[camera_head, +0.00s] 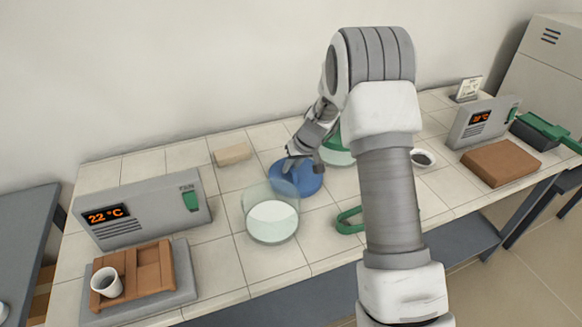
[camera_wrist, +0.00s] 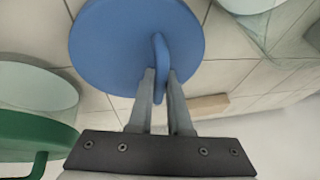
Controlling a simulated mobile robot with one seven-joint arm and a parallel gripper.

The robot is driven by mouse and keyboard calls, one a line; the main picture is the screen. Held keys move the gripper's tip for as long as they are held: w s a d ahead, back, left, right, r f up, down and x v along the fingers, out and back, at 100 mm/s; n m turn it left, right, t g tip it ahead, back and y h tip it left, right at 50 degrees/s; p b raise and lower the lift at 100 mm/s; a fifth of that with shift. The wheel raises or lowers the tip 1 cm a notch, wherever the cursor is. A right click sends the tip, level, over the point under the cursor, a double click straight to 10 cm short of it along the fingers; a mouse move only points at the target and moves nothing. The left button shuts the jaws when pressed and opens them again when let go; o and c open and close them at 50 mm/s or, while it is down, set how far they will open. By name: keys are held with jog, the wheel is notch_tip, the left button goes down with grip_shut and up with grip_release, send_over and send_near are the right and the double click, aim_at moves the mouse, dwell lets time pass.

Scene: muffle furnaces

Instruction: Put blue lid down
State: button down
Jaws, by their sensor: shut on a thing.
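The blue lid (camera_head: 308,184) is a round disc with an upright handle, in the middle of the tiled bench, behind the clear glass jar (camera_head: 272,222). My gripper (camera_head: 297,163) reaches down onto it from behind. In the wrist view the two fingers of my gripper (camera_wrist: 160,78) are shut on the handle of the blue lid (camera_wrist: 110,45). The lid looks roughly level and low over the tiles; I cannot tell whether it touches them. The near edge of the lid overlaps the jar's rim in the head view. The jar has no lid on it and a white bottom.
A green-lidded jar (camera_head: 336,155) stands close right of the blue lid, partly hidden by my arm. A tan block (camera_head: 232,154) lies behind left. A furnace (camera_head: 150,212) reads 22 °C at left. Bare tiles lie left of the jar.

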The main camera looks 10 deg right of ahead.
jog(key=shift+f+b, duration=0.15)
jog(key=shift+b, duration=0.15)
jog(key=c, duration=0.8)
grip_release()
jog(key=shift+c, duration=0.2)
jog(key=shift+r, duration=0.2)
